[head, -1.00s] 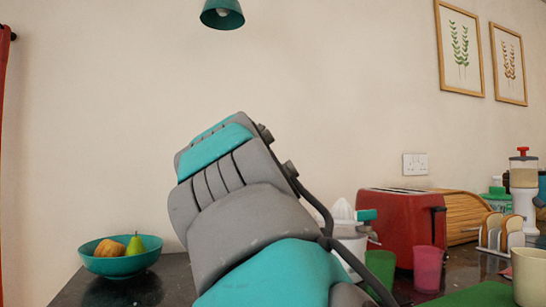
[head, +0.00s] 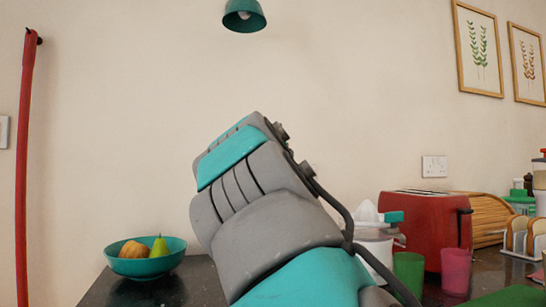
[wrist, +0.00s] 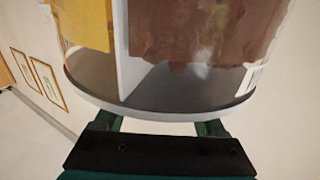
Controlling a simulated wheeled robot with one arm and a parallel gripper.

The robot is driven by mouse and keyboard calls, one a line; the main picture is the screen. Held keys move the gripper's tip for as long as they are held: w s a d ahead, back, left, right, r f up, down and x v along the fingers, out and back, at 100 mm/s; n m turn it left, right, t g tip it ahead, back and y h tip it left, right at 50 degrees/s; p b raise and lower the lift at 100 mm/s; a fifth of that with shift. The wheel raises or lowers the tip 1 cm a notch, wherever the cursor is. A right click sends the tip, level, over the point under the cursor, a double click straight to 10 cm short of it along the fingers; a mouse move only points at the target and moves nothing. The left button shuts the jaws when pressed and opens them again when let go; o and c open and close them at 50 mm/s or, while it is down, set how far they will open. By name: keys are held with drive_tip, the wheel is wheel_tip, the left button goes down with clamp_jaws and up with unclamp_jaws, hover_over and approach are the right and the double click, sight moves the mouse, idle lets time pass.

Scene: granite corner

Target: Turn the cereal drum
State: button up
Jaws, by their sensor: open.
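The cereal drum (wrist: 190,107) fills the upper part of the wrist view. It is a clear round container with a grey floor and pale rim. A white upright divider (wrist: 121,50) separates yellow contents (wrist: 88,22) on the left from brown contents (wrist: 195,35) on the right. Its top is out of frame. My gripper (wrist: 158,124) is open, its two fingers spread apart just below the drum's rim. The fingertips are partly hidden by the rim, and I cannot tell whether they touch it. In the head view my gripper is out of sight beyond my arm.
A teal bowl with fruit (head: 147,266) sits at the left of the dark counter (head: 190,285). A white juicer (head: 372,240), green cup (head: 409,271), pink cup (head: 456,270) and red toaster (head: 425,222) crowd the right. A teal lamp (head: 244,20) hangs above.

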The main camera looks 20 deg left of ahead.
drive_tip(key=shift+o, duration=1.3)
drive_tip(key=shift+s+d+f+b, duration=0.1)
drive_tip(key=shift+s+b, duration=0.35)
drive_tip(key=shift+b, duration=0.05)
drive_tip(key=b+v, duration=0.3)
drive_tip(key=v, duration=0.3)
drive_tip(key=shift+s+b, duration=0.1)
drive_tip(key=shift+b, duration=0.2)
drive_tip(key=shift+s+d, duration=0.15)
drive_tip(key=shift+s, duration=0.15)
